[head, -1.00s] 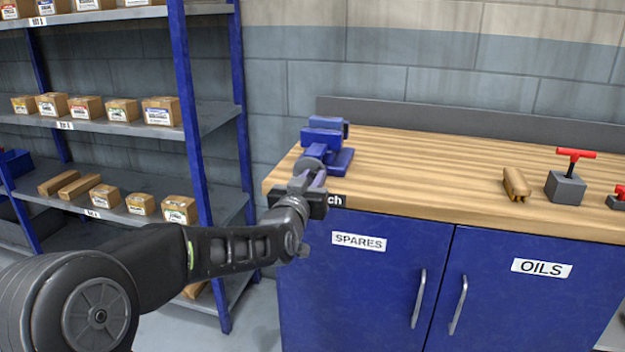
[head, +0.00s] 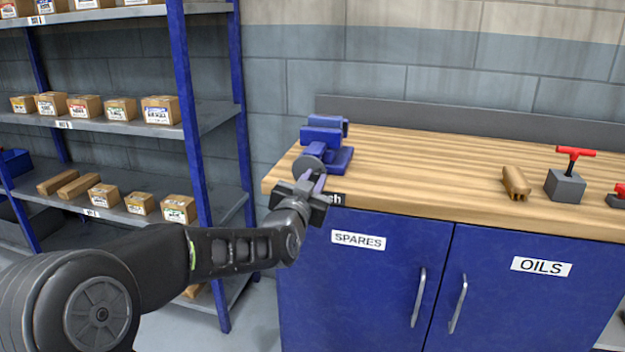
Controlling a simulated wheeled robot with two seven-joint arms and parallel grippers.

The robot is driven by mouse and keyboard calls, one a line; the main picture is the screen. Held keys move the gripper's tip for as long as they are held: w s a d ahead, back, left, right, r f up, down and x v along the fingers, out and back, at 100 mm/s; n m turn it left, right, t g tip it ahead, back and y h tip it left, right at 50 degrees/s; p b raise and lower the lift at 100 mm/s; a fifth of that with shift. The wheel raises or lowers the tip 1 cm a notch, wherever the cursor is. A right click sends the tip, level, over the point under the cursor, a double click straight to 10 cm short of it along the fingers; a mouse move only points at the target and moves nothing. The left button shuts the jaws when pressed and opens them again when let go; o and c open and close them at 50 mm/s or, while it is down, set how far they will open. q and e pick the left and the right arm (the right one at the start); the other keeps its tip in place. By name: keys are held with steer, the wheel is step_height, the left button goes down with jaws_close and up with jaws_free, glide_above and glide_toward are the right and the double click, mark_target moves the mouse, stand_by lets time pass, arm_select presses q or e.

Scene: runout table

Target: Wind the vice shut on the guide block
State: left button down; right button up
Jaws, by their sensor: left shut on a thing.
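The blue vice (head: 327,142) stands on the left end of the wooden bench top, with a grey round hub (head: 309,164) on its near side. My left gripper (head: 311,182) is at the near side of the vice, in front of the hub. It is shut on the vice's handle, which is mostly hidden by the fingers. I cannot make out a guide block between the vice jaws at this size. My right gripper is not in view.
On the bench (head: 430,170) to the right are a brown wooden piece (head: 515,183), a grey block with a red T-handle (head: 566,184) and another red-topped item (head: 620,200). A blue-posted shelf (head: 195,160) with boxes stands left. The bench middle is clear.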

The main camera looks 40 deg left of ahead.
arm_select(q)
steer(key=shift+d+f+m, duration=0.1)
steer(key=shift+f+m, duration=0.15)
steer(key=shift+m, duration=0.65)
steer(key=shift+f+m, duration=0.25)
steer(key=shift+m, duration=0.65)
steer(key=m, duration=0.1)
steer(key=f+m, duration=0.1)
steer(key=m, duration=0.1)
steer(key=shift+b, duration=0.35)
steer(key=shift+m, duration=0.3)
steer(key=shift+a+f+m, duration=0.15)
steer(key=shift+m, duration=0.7)
steer(key=shift+a+f+m, duration=0.1)
steer(key=shift+f+m, duration=0.05)
steer(key=shift+m, duration=0.7)
